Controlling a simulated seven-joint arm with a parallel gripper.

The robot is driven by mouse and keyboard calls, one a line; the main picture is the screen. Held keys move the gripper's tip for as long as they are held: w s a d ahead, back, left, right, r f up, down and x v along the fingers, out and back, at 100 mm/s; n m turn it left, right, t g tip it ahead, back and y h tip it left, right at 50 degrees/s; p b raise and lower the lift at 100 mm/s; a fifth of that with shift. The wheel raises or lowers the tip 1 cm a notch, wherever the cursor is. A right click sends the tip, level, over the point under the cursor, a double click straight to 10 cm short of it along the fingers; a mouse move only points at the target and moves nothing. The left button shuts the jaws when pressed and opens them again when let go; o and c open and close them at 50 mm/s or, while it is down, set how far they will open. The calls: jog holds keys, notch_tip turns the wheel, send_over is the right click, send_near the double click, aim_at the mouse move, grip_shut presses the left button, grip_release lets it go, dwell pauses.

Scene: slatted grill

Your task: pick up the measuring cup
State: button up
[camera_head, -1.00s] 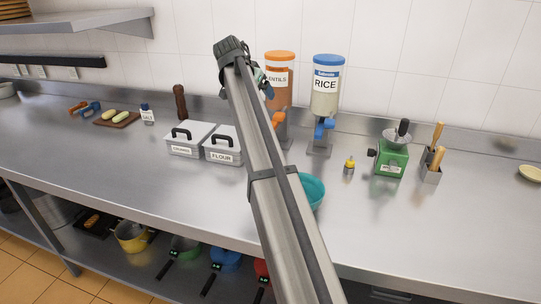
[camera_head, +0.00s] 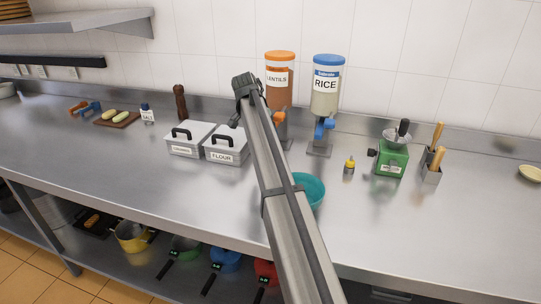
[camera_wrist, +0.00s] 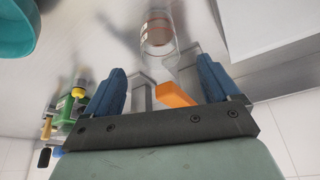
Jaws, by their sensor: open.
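In the head view my gripper is mostly hidden behind my own arm.
A teal bowl (camera_head: 309,188) stands right of my arm. The lidded flour container (camera_head: 226,146) stands close on the left. The lentils dispenser (camera_head: 280,82) and rice dispenser (camera_head: 326,90) stand behind. The lentils dispenser's orange part (camera_wrist: 178,95) shows between my fingers in the wrist view.

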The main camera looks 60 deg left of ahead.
jog(key=shift+w+x, duration=0.1)
jog(key=shift+x, duration=1.5)
jog(key=shift+w+x, duration=0.15)
jog(key=shift+x, duration=1.4)
jog(key=shift+r, duration=0.1)
jog(key=c, duration=1.6)
jog(key=shift+s+d, duration=0.1)
